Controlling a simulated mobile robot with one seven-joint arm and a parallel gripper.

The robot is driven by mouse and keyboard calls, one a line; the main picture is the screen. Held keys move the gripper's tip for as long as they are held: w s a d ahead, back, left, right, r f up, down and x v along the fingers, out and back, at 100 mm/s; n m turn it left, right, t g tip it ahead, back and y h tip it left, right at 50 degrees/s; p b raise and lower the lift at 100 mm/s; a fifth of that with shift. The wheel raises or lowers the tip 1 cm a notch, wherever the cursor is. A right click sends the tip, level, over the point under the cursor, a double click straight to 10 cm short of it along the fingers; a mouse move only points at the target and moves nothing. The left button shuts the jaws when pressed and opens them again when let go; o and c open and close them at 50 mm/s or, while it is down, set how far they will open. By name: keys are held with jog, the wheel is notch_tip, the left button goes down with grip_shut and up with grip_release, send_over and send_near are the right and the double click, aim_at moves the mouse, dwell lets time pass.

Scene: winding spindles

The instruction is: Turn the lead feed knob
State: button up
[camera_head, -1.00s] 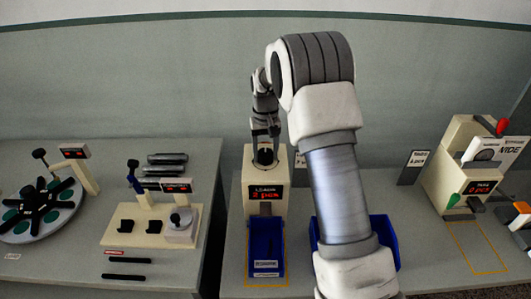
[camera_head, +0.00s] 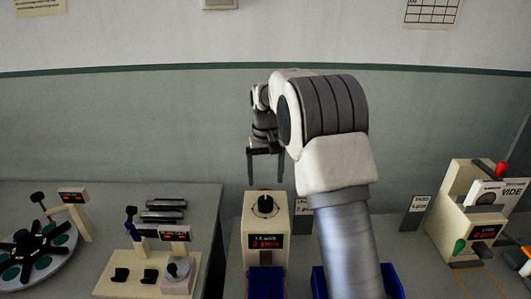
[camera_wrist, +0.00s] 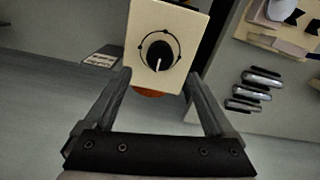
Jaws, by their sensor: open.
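The lead feed knob (camera_head: 265,204) is a round black knob on top of a cream dispenser box (camera_head: 279,225). The box has a red display (camera_head: 266,241) reading "LEADS 2 pcs". In the wrist view the knob (camera_wrist: 159,56) shows a white pointer mark and a ring with small dots around it. My gripper (camera_head: 266,182) is above the knob with its fingers pointing down. In the wrist view my open fingers (camera_wrist: 160,88) are apart with nothing between them; the knob appears beyond them, not touched.
A blue bin (camera_head: 266,282) stands in front of the dispenser. At right is another cream machine (camera_head: 466,215) with a sign. At left are a fixture board (camera_head: 137,272), several dark rods (camera_head: 164,211) and a round turntable (camera_head: 37,258).

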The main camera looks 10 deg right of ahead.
notch_tip(320, 180, up, 8)
jog(key=shift+r, duration=0.2)
jog(key=s+r+t, duration=0.1)
jog(key=s+r, duration=0.3)
jog(key=s, duration=0.4)
jog(key=s+r+t, duration=0.2)
jog(key=s+r, duration=0.3)
jog(key=s, duration=0.4)
jog(key=s+f+t, duration=0.1)
jog(key=s+f, duration=0.2)
jog(key=s, duration=0.5)
jog(key=s+f+t, duration=0.1)
jog(key=s+f, duration=0.2)
jog(key=s, duration=0.6)
jog(key=shift+s+f+t, duration=0.15)
jog(key=shift+s+t, duration=0.05)
jog(key=shift+t, duration=0.1)
